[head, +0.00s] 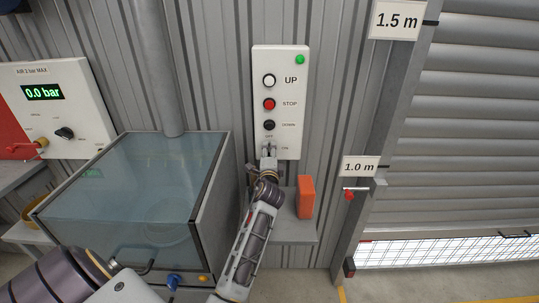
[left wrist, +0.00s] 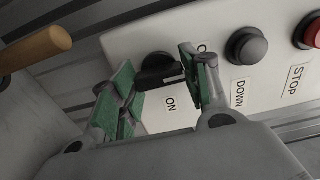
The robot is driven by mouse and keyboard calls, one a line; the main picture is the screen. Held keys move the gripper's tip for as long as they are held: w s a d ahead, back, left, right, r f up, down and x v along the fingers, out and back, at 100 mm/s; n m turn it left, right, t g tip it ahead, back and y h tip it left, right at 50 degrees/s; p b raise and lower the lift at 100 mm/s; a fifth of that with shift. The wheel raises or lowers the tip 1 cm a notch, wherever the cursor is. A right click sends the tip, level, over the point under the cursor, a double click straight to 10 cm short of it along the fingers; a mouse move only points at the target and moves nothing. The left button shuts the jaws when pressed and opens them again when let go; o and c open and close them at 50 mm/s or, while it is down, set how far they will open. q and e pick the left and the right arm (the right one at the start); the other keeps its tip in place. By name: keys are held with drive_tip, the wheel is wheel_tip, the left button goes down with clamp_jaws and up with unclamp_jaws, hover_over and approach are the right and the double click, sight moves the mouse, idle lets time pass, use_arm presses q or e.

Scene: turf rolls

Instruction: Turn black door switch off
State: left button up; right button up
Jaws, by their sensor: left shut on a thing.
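The white door control panel (head: 290,120) hangs on the corrugated wall, with UP, STOP and DOWN buttons. The black door switch (left wrist: 158,72) is at the panel's lower end, between OFF and ON labels. My left gripper (head: 268,150) is at that switch and mostly hides it in the head view. In the left wrist view its green-padded fingers (left wrist: 160,66) are on either side of the black knob, shut on it. The ON label shows close to the knob; the exact setting is hard to tell. My right gripper is not in view.
The black DOWN button (head: 269,125) is just above the switch. An orange block (head: 305,197) stands on a grey shelf (head: 296,230) below the panel. A glass-topped cabinet (head: 140,190) is at left. The roller door (head: 470,150) at right is partly raised.

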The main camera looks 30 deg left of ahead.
use_arm(q)
drive_tip(key=o, duration=1)
drive_tip(key=shift+v, duration=3.8)
drive_tip(key=shift+a+f, duration=0.1)
drive_tip(key=shift+a, duration=0.05)
